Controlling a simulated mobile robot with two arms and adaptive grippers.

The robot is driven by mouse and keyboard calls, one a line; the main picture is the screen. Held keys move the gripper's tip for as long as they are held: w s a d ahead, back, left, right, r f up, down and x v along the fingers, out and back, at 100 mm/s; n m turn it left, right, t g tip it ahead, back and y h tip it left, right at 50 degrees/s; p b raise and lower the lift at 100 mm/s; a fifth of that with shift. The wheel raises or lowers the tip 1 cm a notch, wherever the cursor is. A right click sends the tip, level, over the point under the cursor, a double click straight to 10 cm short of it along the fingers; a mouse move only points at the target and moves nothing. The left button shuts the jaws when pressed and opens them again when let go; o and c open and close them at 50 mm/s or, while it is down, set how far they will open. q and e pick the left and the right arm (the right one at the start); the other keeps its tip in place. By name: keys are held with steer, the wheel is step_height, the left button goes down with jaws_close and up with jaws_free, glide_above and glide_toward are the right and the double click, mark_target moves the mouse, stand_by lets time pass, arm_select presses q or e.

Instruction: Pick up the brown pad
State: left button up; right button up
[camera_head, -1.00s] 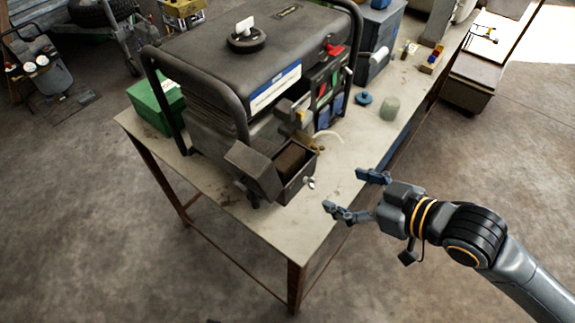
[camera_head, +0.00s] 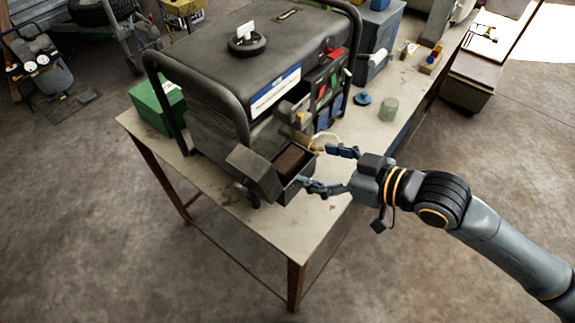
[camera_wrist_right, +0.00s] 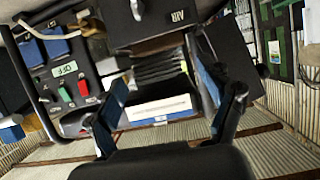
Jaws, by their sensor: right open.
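The brown pad (camera_head: 290,158) sits inside a small open dark box (camera_head: 292,191) on the near side of the black generator (camera_head: 245,70) in the head view. The box's cover (camera_head: 254,173) stands open on its left. My right gripper (camera_head: 317,167) is open and empty, just right of the box, its two fingers spread toward it. The lower finger overlaps the box's right corner, hiding part of it; I cannot tell whether they touch. In the right wrist view the open fingers (camera_wrist_right: 163,88) frame a dark box-like area; the pad is not clear there. My left gripper is not in view.
The generator stands on a pale workbench (camera_head: 300,233) with a black tube frame around it. A green box (camera_head: 158,105) is behind it at the left. A blue cap (camera_head: 362,98) and a greenish cylinder (camera_head: 388,109) stand on the bench to the right.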

mark_target(290, 160)
steer(key=p+x, duration=0.1)
steer(key=x, duration=0.4)
steer(key=shift+a+f+p, duration=0.25)
steer(key=shift+f+p, duration=0.05)
steer(key=shift+p, duration=0.05)
steer(key=shift+w+a+f, duration=0.25)
steer(key=shift+a, duration=0.05)
steer(key=shift+d, duration=0.1)
steer(key=c, duration=0.4)
